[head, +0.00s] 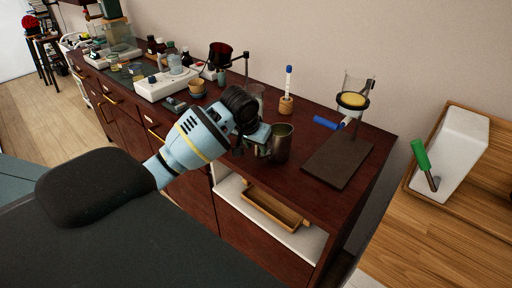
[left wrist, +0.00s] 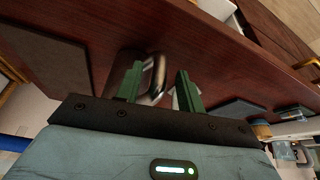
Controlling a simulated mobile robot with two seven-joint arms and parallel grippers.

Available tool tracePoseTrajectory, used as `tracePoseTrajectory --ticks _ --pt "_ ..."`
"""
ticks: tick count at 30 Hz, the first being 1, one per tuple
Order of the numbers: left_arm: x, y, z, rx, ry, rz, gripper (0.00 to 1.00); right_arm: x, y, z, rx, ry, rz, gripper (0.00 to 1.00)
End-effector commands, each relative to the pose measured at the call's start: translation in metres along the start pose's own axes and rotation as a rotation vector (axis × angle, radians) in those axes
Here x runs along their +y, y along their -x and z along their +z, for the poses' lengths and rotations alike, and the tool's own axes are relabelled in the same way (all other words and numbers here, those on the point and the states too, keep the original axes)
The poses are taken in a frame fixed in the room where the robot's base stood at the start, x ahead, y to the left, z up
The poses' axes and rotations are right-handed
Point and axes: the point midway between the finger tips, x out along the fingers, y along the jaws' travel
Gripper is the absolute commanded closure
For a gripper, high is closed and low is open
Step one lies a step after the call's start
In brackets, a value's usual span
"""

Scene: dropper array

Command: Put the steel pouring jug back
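The steel pouring jug (head: 281,143) is upright at the front edge of the dark red-brown counter (head: 312,181). Whether its base touches the wood is hard to tell. My left gripper (head: 259,144) is just left of it, at the jug's handle side. In the left wrist view the steel jug (left wrist: 123,70) shows behind the left finger. Its loop handle lies between the two green fingers of my left gripper (left wrist: 160,82), with a gap visible beside the right finger. The fingers look apart, not clamped. My right gripper is not in view.
A blue-capped pen in a wooden holder (head: 287,105) stands behind the jug. A wooden tray (head: 272,207) sits on the shelf below. Scales and bottles crowd the left.

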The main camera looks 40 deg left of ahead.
Motion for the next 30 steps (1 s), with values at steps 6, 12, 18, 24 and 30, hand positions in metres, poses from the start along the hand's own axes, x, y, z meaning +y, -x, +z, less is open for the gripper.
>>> tracePoseTrajectory --ticks 6,12,18,24,30 --pt "0.0 0.042 -0.001 0.004 -0.002 0.0 0.62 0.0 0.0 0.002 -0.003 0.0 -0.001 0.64" --pt "0.0 0.08 -0.001 0.004 0.0 -0.001 0.62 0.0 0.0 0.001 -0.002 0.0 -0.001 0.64" --pt "0.0 0.104 0.0 0.002 0.0 -0.001 0.62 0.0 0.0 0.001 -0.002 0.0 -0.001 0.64" --pt "0.0 0.111 0.0 0.0 0.0 -0.001 0.62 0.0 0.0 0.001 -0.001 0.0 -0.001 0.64" --pt "0.0 0.111 0.0 0.0 0.0 -0.001 0.62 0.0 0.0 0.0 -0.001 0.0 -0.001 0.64"
